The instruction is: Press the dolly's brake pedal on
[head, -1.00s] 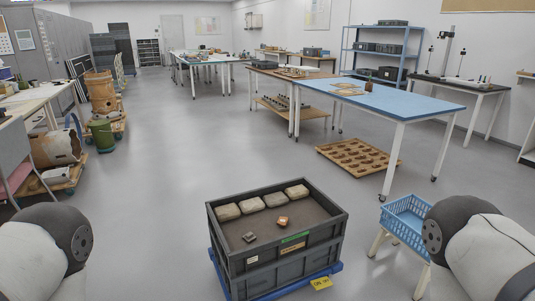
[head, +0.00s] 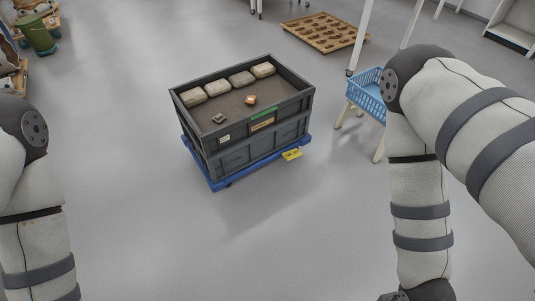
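The blue dolly (head: 214,179) stands on the grey floor ahead of me, under a dark grey crate (head: 250,149). A yellow pedal (head: 292,155) with dark marks sticks out at the dolly's front right corner. I cannot tell from its look whether it is up or pressed down. Both my arms hang at the sides of the head view, well apart from the dolly. Neither gripper shows; both lie outside the picture.
Several pale blocks (head: 218,87) and two small pieces, one grey (head: 219,118) and one orange-brown (head: 250,100), lie in the crate. A blue basket (head: 367,92) on a pale-legged stand is to its right. A wooden pallet-like board (head: 324,33) lies behind. The floor in front is clear.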

